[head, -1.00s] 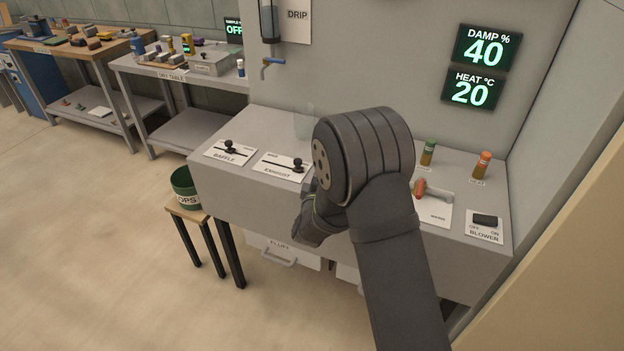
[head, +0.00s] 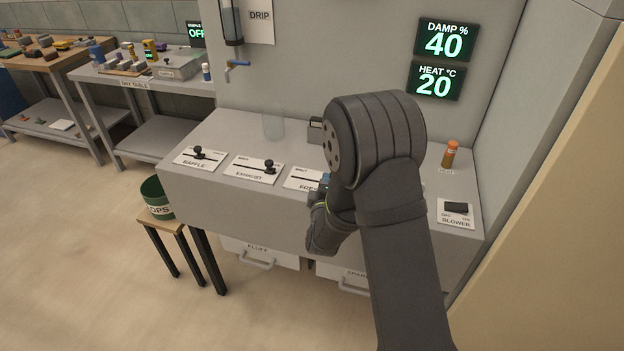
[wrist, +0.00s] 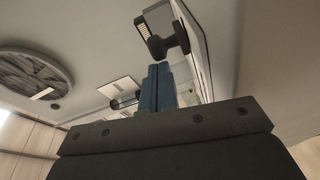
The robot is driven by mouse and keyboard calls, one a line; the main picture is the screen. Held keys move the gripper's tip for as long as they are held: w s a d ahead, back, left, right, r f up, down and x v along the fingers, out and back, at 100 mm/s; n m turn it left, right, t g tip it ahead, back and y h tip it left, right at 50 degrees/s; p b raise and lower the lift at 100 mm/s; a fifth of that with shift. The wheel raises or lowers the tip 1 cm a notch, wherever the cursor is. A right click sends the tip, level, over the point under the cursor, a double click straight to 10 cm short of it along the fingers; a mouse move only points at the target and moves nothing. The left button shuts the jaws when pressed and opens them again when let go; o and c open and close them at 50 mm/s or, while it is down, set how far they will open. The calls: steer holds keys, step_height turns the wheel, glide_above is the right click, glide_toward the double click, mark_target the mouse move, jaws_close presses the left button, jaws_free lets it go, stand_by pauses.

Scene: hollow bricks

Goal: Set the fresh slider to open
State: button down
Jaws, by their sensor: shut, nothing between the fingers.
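The fresh slider's white plate (head: 301,180) shows only partly in the head view, on the sloped bench front to the right of the exhaust slider. My arm hides its right part, and its knob is not seen there. My gripper (head: 323,184) is mostly hidden by my arm, with a bit of blue finger showing at the plate. In the wrist view my gripper (wrist: 159,70) has its blue fingers together and empty. A black knob (wrist: 166,42), likely the fresh slider's, stands just beyond the fingertips. I cannot tell whether they touch.
The baffle slider (head: 198,155) and exhaust slider (head: 268,167) lie to the left. The blower switch (head: 456,209) and an orange-capped bottle (head: 450,154) are to the right. A clear beaker (head: 273,127) stands behind the sliders. The displays (head: 445,41) read damp 40 and heat 20.

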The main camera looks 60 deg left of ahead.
steer(key=shift+d, duration=0.1)
stand_by(0.3)
steer(key=shift+s, duration=0.3)
steer(key=s, duration=0.1)
steer(key=s+a, duration=0.1)
steer(key=shift+s+r, duration=0.3)
steer(key=shift+s, duration=0.05)
steer(key=shift+s+d, duration=0.45)
steer(key=shift+s, duration=0.25)
steer(key=v, duration=0.8)
steer(key=shift+d, duration=0.25)
steer(key=shift+r, duration=0.15)
steer(key=x, duration=0.9)
steer(key=shift+w+a, duration=0.15)
steer(key=shift+w, duration=0.1)
steer(key=w, duration=0.2)
steer(key=w+f, duration=0.1)
steer(key=w, duration=0.1)
steer(key=shift+d, duration=0.35)
steer(key=shift+s+a, duration=0.4)
